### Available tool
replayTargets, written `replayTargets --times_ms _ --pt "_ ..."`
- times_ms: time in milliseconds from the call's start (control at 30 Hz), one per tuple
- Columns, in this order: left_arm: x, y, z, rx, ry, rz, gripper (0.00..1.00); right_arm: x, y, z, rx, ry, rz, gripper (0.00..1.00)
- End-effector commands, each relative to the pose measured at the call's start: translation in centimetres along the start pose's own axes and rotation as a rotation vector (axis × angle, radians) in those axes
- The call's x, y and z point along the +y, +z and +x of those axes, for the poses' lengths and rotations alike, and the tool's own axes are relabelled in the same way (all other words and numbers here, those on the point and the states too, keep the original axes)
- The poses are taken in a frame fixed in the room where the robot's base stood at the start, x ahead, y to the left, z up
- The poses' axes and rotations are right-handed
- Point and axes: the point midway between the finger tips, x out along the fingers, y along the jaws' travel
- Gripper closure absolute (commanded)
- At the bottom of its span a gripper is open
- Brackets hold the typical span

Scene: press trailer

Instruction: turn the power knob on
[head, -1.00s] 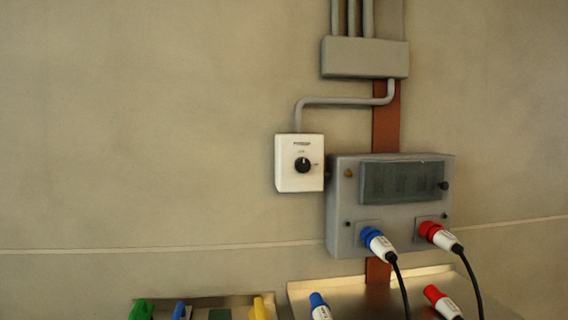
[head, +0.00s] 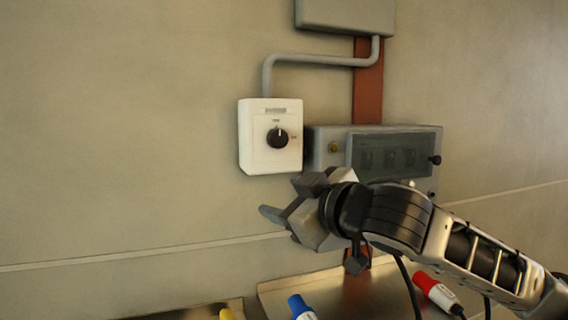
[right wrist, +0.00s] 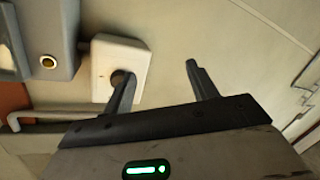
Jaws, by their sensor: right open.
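The power knob (head: 277,138) is a round black dial on the front of a white wall box (head: 256,160). Small marks stand above it and to its right, too small to read; its pale pointer line appears to face up. My right gripper (head: 288,203) is just below the white box, open and empty, apart from the knob. In the right wrist view the knob (right wrist: 119,77) is partly hidden behind one finger of the gripper (right wrist: 160,75), with the white box (right wrist: 103,55) behind that finger. My left gripper is not in view.
A grey panel with a dark window (head: 395,155) is right of the white box, its lower part hidden by my right arm. A grey conduit (head: 320,60) runs above. The wall to the left is clear.

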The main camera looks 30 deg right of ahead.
Motion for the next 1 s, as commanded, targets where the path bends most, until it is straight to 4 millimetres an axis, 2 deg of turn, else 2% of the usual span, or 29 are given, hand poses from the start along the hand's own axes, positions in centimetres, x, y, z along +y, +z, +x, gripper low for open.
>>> replayTargets --times_ms 33,100,200,300,367,567,1000 --pt "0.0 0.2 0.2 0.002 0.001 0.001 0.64 1.9 -1.6 -1.8 0.014 0.061 -0.031 0.42" --pt "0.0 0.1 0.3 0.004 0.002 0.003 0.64 3.7 -3.0 -3.9 0.016 0.125 -0.050 0.42" --pt "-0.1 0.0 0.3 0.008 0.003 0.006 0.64 5.2 -4.0 -6.0 0.014 0.189 -0.061 0.42" --pt "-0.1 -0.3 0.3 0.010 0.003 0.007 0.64 6.0 -4.4 -6.8 0.012 0.218 -0.064 0.42" --pt "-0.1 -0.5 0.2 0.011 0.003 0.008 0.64 6.3 -4.6 -6.7 0.011 0.223 -0.062 0.42" --pt "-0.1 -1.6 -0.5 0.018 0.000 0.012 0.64 7.0 -4.8 -3.7 0.009 0.220 -0.058 0.42" --pt "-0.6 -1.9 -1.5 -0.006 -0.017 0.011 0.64 9.1 -5.0 5.4 0.010 0.223 -0.062 0.42"
